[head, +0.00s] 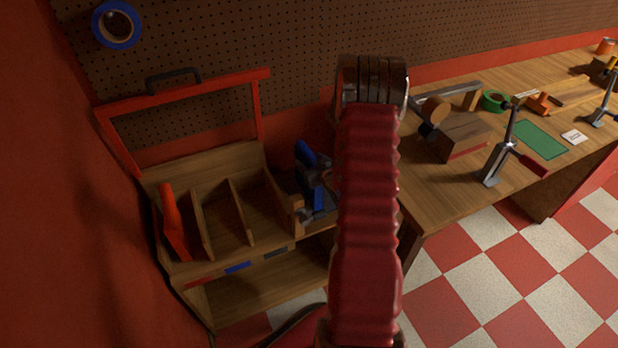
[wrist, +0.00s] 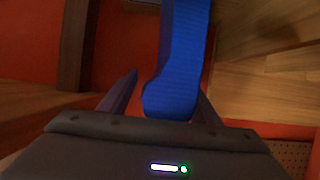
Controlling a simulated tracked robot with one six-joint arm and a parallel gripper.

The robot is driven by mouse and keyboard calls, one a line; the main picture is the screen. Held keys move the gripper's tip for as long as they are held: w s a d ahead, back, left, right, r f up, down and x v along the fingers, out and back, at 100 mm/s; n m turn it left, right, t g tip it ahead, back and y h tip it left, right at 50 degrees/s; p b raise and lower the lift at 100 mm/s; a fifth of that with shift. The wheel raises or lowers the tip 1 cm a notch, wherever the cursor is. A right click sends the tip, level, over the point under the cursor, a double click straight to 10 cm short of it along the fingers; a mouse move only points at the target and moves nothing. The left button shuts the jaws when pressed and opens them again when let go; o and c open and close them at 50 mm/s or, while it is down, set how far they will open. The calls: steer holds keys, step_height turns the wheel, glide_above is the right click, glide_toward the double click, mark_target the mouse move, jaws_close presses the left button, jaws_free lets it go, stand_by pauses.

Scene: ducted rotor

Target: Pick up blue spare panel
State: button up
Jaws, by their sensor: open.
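The blue spare panel (wrist: 180,70) is long, ribbed and rounded at its near end. In the wrist view it reaches down between my gripper's fingers (wrist: 167,84), closer to the right one and partly covering it. A gap shows between the panel and the left finger. I cannot tell whether the right finger touches it. In the head view the panel (head: 306,154) stands at the right end of a wooden rack (head: 228,256), with my dark gripper (head: 316,181) around or beside it. My red arm hides part of that area.
A red panel (head: 174,228) leans in the rack's left compartment, and the middle compartments look empty. A red frame with a handle (head: 174,78) stands behind. To the right, a workbench (head: 425,185) holds a wooden block (head: 462,137), clamps and a green mat (head: 541,139).

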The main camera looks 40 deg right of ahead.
steer(key=shift+c, duration=0.5)
jaws_close()
stand_by(0.4)
